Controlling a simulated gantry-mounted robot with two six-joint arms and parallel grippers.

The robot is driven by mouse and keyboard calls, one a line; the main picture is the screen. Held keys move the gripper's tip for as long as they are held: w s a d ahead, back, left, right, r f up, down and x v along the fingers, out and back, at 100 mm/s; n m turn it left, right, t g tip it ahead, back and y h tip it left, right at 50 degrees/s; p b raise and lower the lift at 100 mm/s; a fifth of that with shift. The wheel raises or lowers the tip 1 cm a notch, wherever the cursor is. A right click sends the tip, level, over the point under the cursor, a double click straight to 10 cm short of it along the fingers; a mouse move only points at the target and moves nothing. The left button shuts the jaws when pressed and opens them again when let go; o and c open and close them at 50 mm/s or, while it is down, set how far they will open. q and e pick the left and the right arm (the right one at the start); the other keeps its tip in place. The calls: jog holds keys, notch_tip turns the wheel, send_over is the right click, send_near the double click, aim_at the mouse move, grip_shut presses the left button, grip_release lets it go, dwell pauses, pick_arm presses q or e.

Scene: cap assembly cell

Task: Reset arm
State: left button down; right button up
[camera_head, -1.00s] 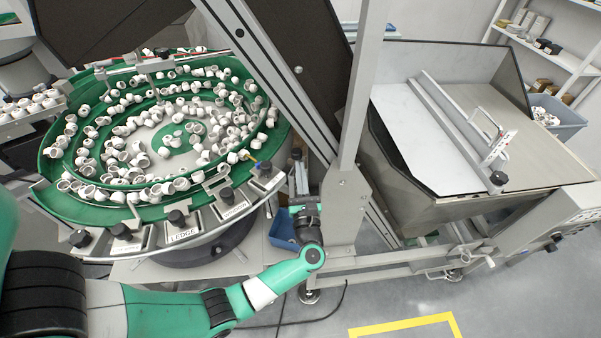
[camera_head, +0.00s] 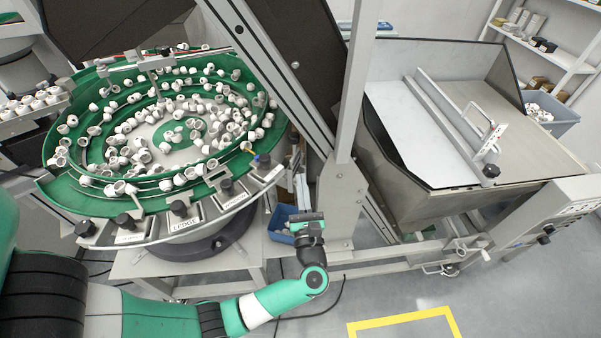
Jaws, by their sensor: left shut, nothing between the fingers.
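My left gripper (camera_head: 306,217) is at the end of my green and white left arm, which comes in from the lower left. It is shut and empty, low in front of the metal frame post. It hangs in the air beside a blue bin (camera_head: 283,222), right of the bowl feeder. The fingers look small and dark, and their tips are hard to make out. My right gripper does not show.
A green bowl feeder (camera_head: 48,180) full of white caps stands at the left. A metal hopper (camera_head: 440,205) stands at the right, behind a frame post (camera_head: 352,90). A yellow floor marking (camera_head: 400,321) lies at the bottom. The floor there is clear.

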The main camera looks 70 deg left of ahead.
pick_arm(q)
jog(key=shift+v, duration=0.95)
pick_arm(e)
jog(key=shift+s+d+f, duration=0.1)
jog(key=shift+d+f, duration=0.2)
pick_arm(q)
jog(key=shift+r, duration=0.1)
